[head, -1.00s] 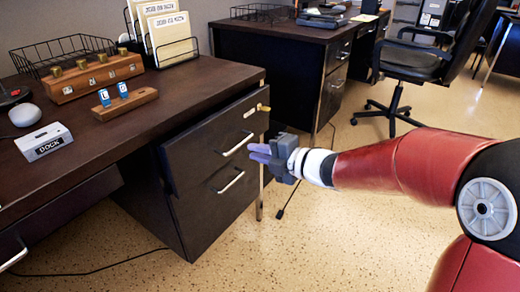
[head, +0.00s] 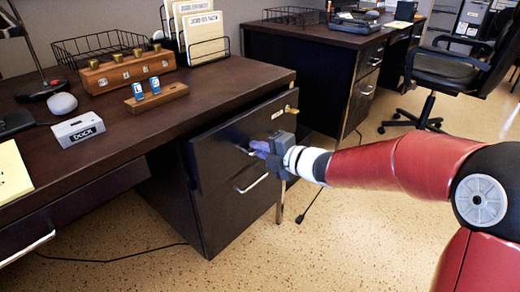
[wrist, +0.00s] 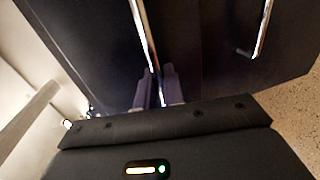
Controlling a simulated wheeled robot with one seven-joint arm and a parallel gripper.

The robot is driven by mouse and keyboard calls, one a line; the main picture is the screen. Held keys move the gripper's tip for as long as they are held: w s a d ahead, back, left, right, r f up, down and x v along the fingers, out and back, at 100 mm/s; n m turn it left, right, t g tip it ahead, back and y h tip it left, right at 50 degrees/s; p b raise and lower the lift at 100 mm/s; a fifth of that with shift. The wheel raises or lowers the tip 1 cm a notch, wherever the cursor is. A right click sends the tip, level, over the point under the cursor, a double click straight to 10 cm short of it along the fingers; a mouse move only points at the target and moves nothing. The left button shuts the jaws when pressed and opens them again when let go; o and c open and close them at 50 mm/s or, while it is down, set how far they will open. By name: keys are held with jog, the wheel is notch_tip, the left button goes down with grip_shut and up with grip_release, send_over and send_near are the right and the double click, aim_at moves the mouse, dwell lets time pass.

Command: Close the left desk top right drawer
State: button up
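The left desk (head: 120,135) has a dark top right drawer (head: 215,150) whose front stands a little out from the cabinet. A brass key or lock (head: 290,109) is at its upper right. My gripper (head: 256,148) is at this drawer's front, where it hides most of the top handle. In the wrist view, the two purple-grey fingers (wrist: 157,88) are close together with a narrow gap. A silver handle (wrist: 145,35) runs down to this gap; I cannot tell whether the fingers grip it. The lower drawer's handle (head: 251,183) is clear below my gripper.
On the desk are a wooden box (head: 126,72), a wooden stand with blue tags (head: 157,99), a dock (head: 80,130) and a file rack (head: 203,38). A second desk (head: 300,55) and an office chair (head: 445,70) stand behind. Speckled floor (head: 320,240) is open in front.

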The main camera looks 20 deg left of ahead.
aim_at(248, 142)
grip_shut()
jog(key=x, duration=0.2)
jog(key=r+x, duration=0.1)
jog(key=x, duration=0.1)
jog(key=shift+a+b, duration=0.15)
jog(key=shift+b, duration=0.2)
jog(key=shift+w, duration=0.1)
jog(key=shift+o, duration=1.2)
grip_release()
jog(key=v, duration=0.7)
jog(key=shift+d+p, duration=0.4)
